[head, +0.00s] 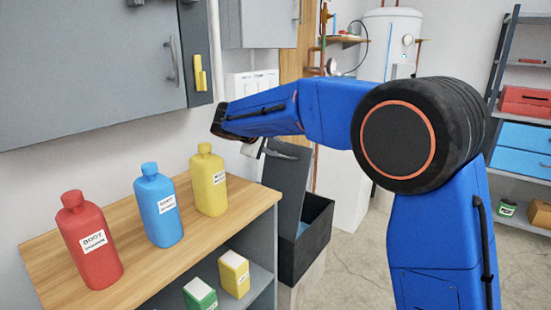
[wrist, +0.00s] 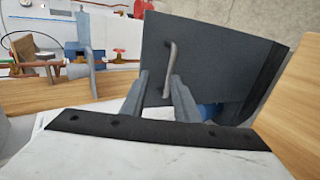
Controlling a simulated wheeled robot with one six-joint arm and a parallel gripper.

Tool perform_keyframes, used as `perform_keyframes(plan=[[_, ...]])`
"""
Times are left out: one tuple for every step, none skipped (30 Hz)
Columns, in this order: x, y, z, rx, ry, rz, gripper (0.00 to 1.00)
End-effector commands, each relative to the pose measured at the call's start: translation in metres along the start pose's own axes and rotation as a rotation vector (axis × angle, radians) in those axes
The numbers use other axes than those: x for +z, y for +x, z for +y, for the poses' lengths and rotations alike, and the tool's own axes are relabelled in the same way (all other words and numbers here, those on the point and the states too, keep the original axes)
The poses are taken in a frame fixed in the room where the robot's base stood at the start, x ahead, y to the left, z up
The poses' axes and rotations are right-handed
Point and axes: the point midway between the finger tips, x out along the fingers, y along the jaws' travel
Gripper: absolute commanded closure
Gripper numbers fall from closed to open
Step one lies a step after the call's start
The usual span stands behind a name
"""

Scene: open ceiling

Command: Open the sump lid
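The sump lid (head: 286,188) is a dark grey panel. In the head view it stands raised, nearly upright, at the left side of the dark sump box (head: 312,240), whose top is open. In the wrist view the lid (wrist: 215,65) fills the middle, with its pale bar handle (wrist: 169,68) facing me. My gripper (wrist: 160,74) is open, its two grey fingers apart. The handle shows between the fingertips, nearer the right one; I cannot tell whether they touch. In the head view the fingers are mostly hidden behind my wrist.
A wooden-topped shelf (head: 115,280) stands left of the box, carrying red (head: 88,240), blue (head: 158,204) and yellow (head: 208,180) bottles. A grey wall cabinet (head: 90,65) hangs above. A white tank (head: 388,45) stands behind. Floor at the right is clear before the shelving.

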Motion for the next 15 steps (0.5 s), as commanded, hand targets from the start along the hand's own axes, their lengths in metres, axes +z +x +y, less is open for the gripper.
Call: perform_keyframes(plan=[[0.0,-0.006,0.009,0.001,0.002,0.001,0.72],[0.0,-0.009,0.013,0.002,0.003,0.001,0.72],[0.0,-0.012,0.019,0.002,0.002,0.002,0.72],[0.0,-0.015,0.023,0.002,0.001,0.002,0.72],[0.0,-0.017,0.026,0.002,0.002,0.002,0.72],[0.0,-0.02,0.031,0.002,0.002,0.001,0.72],[0.0,-0.022,0.033,0.002,0.001,0.001,0.72],[0.0,-0.024,0.036,0.001,0.001,0.0,0.72],[0.0,-0.026,0.039,0.001,0.001,0.001,0.72],[0.0,-0.027,0.041,0.002,0.002,0.001,0.72],[0.0,-0.028,0.043,0.002,0.001,0.001,0.72],[0.0,-0.029,0.044,0.002,0.001,0.001,0.72],[0.0,-0.03,0.045,0.002,0.0,0.001,0.72],[0.0,-0.03,0.045,0.002,0.0,0.001,0.72],[0.0,-0.03,0.046,0.002,0.0,0.001,0.72]])
